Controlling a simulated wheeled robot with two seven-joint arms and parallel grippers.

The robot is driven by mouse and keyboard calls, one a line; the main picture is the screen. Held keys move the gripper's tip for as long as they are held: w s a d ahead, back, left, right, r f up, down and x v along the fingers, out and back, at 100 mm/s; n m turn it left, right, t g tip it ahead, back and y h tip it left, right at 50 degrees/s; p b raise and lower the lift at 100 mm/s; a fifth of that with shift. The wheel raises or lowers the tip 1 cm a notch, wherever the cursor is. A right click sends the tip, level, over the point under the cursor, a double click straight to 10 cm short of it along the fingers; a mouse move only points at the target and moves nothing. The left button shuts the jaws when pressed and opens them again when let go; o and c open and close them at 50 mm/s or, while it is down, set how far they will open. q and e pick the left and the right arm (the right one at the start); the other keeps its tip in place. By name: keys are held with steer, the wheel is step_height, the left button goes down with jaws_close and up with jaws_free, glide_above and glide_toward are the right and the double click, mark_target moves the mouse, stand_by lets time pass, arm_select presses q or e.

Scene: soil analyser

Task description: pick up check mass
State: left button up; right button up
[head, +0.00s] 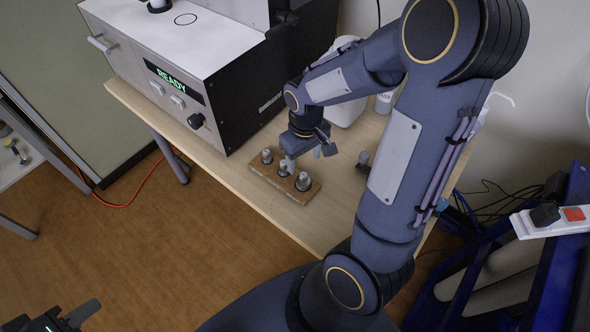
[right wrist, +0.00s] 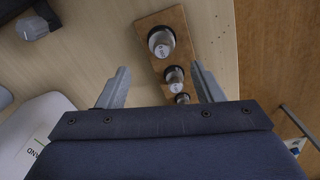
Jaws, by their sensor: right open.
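Three grey metal masses stand in a row in a wooden block (head: 257,171) on the bench: a rear-left one (head: 267,156), a middle one (head: 283,169) and a front-right one (head: 303,182). I cannot tell which is the check mass. My right gripper (head: 305,152) is open, low over the back edge of the block. In the right wrist view its fingers (right wrist: 160,84) are spread, with the middle mass (right wrist: 174,74) showing between them, nearer the right finger. The mass nearest my palm is partly hidden. My left gripper (head: 78,318) is partly in view at the bottom left, away from the bench.
The soil analyser (head: 175,75), its display reading READY, stands left of the block. A white container (head: 346,108) stands behind my right gripper. A small dark object (head: 364,159) sits to the right. The block is near the bench's front edge.

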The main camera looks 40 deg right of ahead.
mark_target(304, 175)
steer(key=f, duration=0.6)
steer(key=shift+s+a+f, duration=0.15)
steer(key=shift+s+f, duration=0.05)
steer(key=shift+s, duration=0.15)
steer(key=shift+f, duration=0.6)
steer(key=shift+c, duration=0.4)
steer(key=c, duration=1.1)
steer(key=shift+w+r, duration=0.1)
steer(key=shift+r, duration=0.05)
